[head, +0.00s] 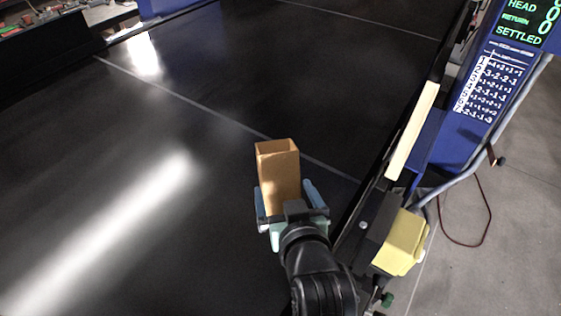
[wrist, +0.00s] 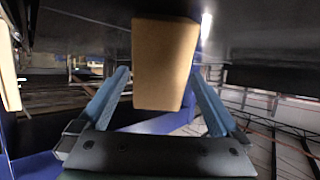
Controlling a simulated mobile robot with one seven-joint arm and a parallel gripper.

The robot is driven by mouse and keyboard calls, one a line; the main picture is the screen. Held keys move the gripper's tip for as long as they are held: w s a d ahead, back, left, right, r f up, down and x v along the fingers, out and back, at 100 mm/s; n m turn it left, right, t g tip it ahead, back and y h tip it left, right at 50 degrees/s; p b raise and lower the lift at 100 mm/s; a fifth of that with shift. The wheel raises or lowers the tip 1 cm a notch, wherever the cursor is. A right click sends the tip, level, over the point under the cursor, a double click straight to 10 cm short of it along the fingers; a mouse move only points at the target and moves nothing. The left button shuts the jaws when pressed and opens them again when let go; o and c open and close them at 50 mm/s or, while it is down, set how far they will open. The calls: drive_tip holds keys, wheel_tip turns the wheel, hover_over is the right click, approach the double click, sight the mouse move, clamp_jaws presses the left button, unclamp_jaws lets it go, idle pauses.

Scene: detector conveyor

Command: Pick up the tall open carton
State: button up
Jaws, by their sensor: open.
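The tall open carton (head: 282,178) is brown and stands upright on the black conveyor belt, its open top facing up. My gripper (head: 287,192) is at the carton from the near side, with one blue finger on each side of it. In the wrist view the carton (wrist: 163,62) shows between the two spread blue fingers of my gripper (wrist: 159,75). Gaps show between the carton and the fingers there. The carton's lower part is hidden behind my gripper in the head view.
The black belt (head: 190,125) is bare around the carton, with thin pale lines across it. A yellow block (head: 401,242) sits beside the belt's right edge. A pale rail strip (head: 412,130) and a blue panel with a display (head: 519,22) stand at the right.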

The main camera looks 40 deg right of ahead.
sight(281, 182)
drive_tip(key=shift+r+b+x, duration=0.15)
drive_tip(key=shift+b+x, duration=0.5)
drive_tip(key=shift+x, duration=0.85)
drive_tip(key=shift+r+b+x, duration=0.15)
drive_tip(key=shift+b+x, duration=0.45)
drive_tip(key=shift+x, duration=0.95)
drive_tip(key=shift+w+d, duration=0.1)
drive_tip(key=shift+w, duration=0.05)
drive_tip(key=shift+r, duration=0.1)
drive_tip(key=shift+c, duration=0.7)
drive_tip(key=c, duration=1)
drive_tip(key=shift+r, duration=0.1)
